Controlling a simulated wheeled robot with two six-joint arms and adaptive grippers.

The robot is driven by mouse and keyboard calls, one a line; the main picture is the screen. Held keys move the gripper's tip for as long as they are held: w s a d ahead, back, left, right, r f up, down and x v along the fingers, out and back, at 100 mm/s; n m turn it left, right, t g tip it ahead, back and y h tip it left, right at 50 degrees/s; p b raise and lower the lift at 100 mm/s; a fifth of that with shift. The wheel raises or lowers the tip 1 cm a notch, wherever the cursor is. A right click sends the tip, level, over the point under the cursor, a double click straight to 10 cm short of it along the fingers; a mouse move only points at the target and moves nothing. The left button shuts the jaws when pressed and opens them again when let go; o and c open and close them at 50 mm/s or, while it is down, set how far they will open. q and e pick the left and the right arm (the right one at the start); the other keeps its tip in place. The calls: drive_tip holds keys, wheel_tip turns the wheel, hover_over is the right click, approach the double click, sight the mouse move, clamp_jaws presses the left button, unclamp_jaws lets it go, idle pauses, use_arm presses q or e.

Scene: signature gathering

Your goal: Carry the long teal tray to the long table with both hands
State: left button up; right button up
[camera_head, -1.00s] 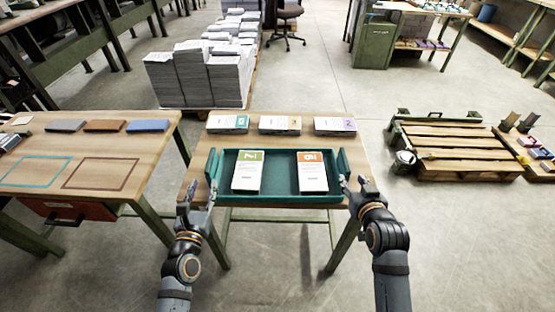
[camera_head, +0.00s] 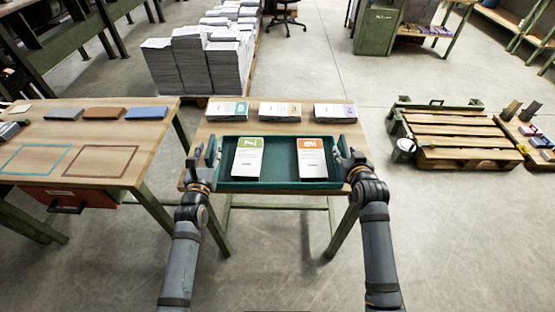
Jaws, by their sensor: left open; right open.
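The long teal tray (camera_head: 278,184) lies on the small wooden table (camera_head: 278,116) in the middle. A green-topped booklet stack (camera_head: 247,160) and an orange-topped booklet stack (camera_head: 312,160) lie in it, apart from each other. My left gripper (camera_head: 200,160) is open at the tray's left end. My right gripper (camera_head: 352,160) is open at the tray's right end. The end handles are partly hidden by the grippers, and I cannot tell whether the fingers touch them. The long table (camera_head: 110,172) at the left has a teal outline and a brown outline on its top.
Three booklet stacks (camera_head: 280,110) lie along the back of the small table. Three flat blocks (camera_head: 104,113) lie at the back of the left table. A wooden pallet (camera_head: 455,140) is at the right. Tall paper stacks (camera_head: 210,60) stand behind. Floor (camera_head: 440,240) at the front right is clear.

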use_arm(q)
drive_tip(key=shift+w, duration=1)
use_arm(e)
drive_tip(key=shift+x, duration=0.95)
use_arm(q)
clamp_jaws()
use_arm(e)
clamp_jaws()
